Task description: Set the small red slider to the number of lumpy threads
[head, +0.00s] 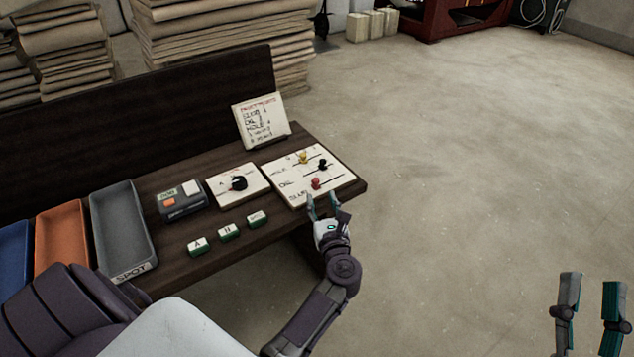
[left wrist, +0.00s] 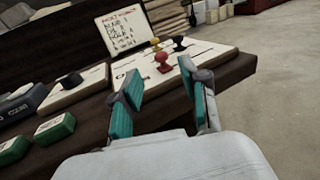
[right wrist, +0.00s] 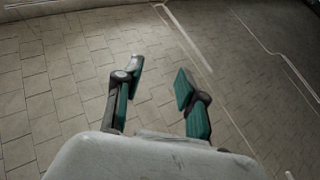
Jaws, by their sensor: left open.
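The small red slider (head: 316,183) is a red knob on a white slider board (head: 340,187) at the right end of the dark table; it also shows in the left wrist view (left wrist: 162,62). A yellow knob (head: 304,157) and a black knob (head: 322,164) sit on the same board. My left gripper (head: 321,205) is open at the board's near edge, with the red knob beyond its fingertips, apart from them. A handwritten note card (head: 260,120) stands behind the board; its words are too small to read surely. My right gripper (head: 590,290) is open and empty over the floor.
A white dial board with a black knob (head: 238,183), a grey device (head: 182,202) and several lettered green-and-white blocks (head: 228,233) lie left of the slider board. Grey (head: 122,236), orange (head: 62,247) and blue trays stand further left. The floor at right is clear.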

